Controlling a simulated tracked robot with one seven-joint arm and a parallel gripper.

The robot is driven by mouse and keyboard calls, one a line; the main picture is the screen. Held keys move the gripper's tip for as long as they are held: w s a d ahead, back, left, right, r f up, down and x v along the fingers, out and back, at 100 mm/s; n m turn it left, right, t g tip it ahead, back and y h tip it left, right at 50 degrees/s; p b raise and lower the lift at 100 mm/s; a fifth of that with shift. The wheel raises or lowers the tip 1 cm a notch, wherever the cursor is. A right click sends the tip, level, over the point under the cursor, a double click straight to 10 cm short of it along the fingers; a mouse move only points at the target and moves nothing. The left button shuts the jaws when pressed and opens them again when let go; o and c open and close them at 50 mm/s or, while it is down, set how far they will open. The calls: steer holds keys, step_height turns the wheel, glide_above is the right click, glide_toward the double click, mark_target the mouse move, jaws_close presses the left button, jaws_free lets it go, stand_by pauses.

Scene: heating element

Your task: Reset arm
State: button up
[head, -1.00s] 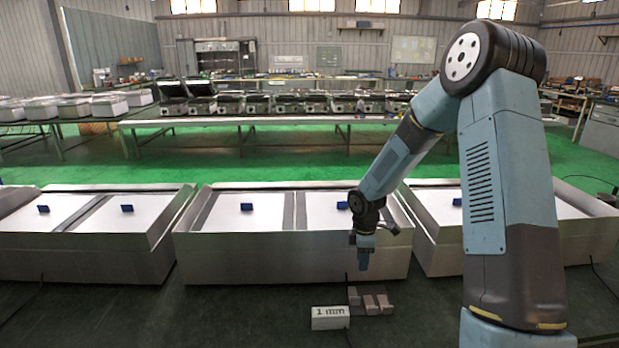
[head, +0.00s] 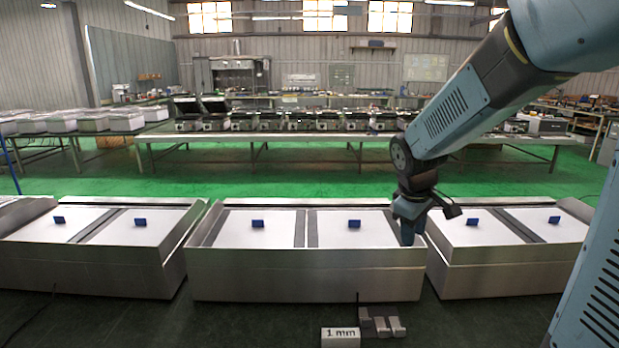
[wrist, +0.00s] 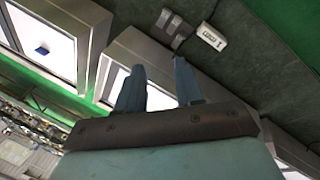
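My gripper (head: 407,232) hangs at the end of my arm in the head view, at the right end of the middle metal heating unit (head: 305,275). In the wrist view its two blue fingers (wrist: 158,88) stand apart with nothing between them. The middle unit has two white panels, each with a small blue block on it, such as the blue block (head: 354,224) left of my gripper. The wrist view shows the gripper above the floor and units, clear of both.
A white block marked "1 mm" (head: 340,337) and several small metal blocks (head: 382,326) lie on the dark floor in front of the middle unit. More units stand left (head: 90,262) and right (head: 500,262). Long tables (head: 250,138) with equipment stand behind the green floor.

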steer(key=s+r+m+t+y, duration=0.1)
steer(key=s+r+m, duration=0.3)
steer(key=s, duration=0.5)
steer(key=s+r+m+t+y, duration=0.1)
steer(key=s+r+m, duration=0.3)
steer(key=s, duration=0.5)
steer(key=shift+s+r+t, duration=0.4)
steer(key=shift+r, duration=0.4)
